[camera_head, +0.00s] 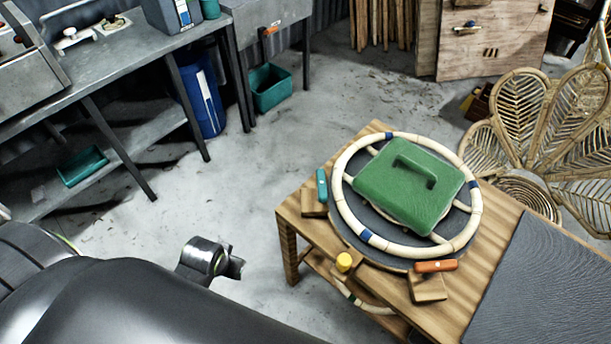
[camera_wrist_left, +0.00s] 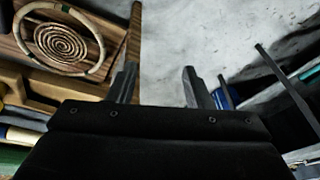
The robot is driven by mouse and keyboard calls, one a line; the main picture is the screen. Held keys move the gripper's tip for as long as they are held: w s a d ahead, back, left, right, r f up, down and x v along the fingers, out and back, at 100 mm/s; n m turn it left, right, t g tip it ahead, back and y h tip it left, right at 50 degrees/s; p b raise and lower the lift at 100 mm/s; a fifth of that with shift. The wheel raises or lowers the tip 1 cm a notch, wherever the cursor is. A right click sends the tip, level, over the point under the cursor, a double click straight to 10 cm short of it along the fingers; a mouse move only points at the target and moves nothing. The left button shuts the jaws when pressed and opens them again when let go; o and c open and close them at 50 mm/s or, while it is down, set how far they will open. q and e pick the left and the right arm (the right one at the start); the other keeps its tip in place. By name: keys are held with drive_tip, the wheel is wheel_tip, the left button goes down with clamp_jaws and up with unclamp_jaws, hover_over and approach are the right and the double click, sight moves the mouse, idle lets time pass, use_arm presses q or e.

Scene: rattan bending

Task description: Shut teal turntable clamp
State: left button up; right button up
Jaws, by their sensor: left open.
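The teal clamp (camera_head: 322,186) has a short teal handle lying along the left edge of the round dark turntable (camera_head: 345,225), by a small wooden block. The clamp is not identifiable in the left wrist view. A pale rattan ring (camera_head: 340,194) with blue bands lies on the turntable around a green block with a handle (camera_head: 410,184). My left gripper (camera_head: 234,263) is open and empty, left of the wooden bench and apart from the clamp. Its two fingers also show in the left wrist view (camera_wrist_left: 160,85). My right gripper is not in view.
An orange clamp (camera_head: 436,266) and a yellow knob (camera_head: 344,262) sit at the turntable's near side on the wooden bench (camera_head: 490,215). A dark mat (camera_head: 550,285) covers the bench's right part. Bare floor lies between the bench and the grey worktable (camera_head: 110,75).

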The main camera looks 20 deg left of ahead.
use_arm(q)
drive_tip(key=w+d+r, duration=0.2)
drive_tip(key=w+r, duration=0.3)
drive_tip(key=r, duration=0.1)
wheel_tip(320, 180, up, 13)
drive_tip(key=n+g+h, duration=0.1)
drive_tip(key=n+g, duration=0.2)
drive_tip(key=n, duration=0.1)
hover_over(322, 182)
wheel_tip(322, 182, down, 17)
drive_tip(key=shift+b, duration=0.9)
drive_tip(key=shift+c, duration=0.2)
drive_tip(key=c, duration=0.9)
